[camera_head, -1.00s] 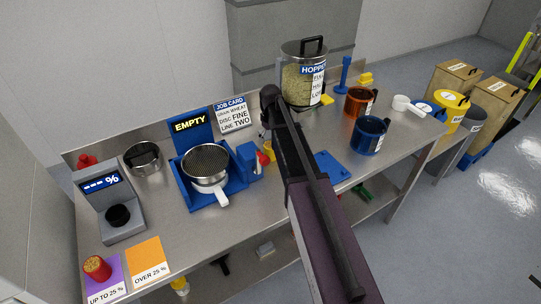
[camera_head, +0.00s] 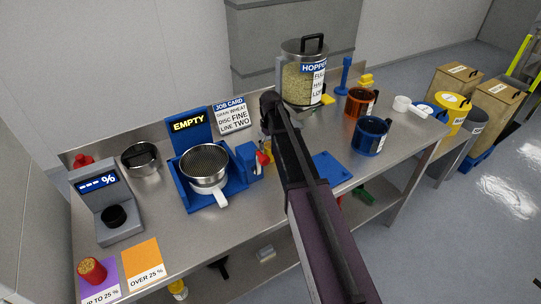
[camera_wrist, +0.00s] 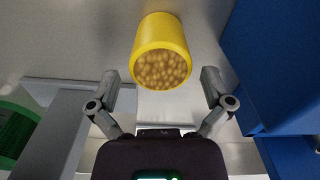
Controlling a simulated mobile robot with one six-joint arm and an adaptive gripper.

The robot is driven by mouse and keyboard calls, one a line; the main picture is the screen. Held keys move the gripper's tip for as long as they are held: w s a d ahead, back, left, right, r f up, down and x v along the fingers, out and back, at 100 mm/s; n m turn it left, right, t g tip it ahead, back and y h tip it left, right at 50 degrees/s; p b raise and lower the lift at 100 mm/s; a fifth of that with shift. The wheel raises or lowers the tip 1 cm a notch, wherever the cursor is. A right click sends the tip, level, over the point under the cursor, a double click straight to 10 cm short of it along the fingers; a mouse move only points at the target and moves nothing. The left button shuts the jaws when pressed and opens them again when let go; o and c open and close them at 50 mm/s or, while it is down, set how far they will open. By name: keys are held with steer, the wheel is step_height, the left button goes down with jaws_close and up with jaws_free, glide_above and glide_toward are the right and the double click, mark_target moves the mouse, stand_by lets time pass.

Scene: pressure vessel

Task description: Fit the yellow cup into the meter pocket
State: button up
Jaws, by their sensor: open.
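The yellow cup (camera_wrist: 161,38) is full of tan grains and stands at the top middle of the wrist view. In the head view a sliver of the yellow cup (camera_head: 267,150) shows beside my arm; the rest is hidden. The grey meter (camera_head: 96,186) stands at the bench's left end, showing "--- %". Its dark round pocket (camera_head: 114,216) looks empty.
A blue stand (camera_head: 249,162) with a red part is close to the cup; blue walls (camera_wrist: 285,60) fill the wrist view's right side. A sieve (camera_head: 206,165) in a blue tray lies between cup and meter. A steel pot (camera_head: 140,159) stands behind. The hopper (camera_head: 303,75) is right of my arm.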

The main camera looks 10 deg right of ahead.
mark_target(270, 145)
steer(key=shift+f+b, duration=1.2)
steer(key=shift+f, duration=0.3)
steer(key=c, duration=1.1)
steer(key=shift+r, duration=0.2)
step_height(270, 145, up, 10)
steer(key=p, duration=1)
steer(key=shift+f, duration=0.2)
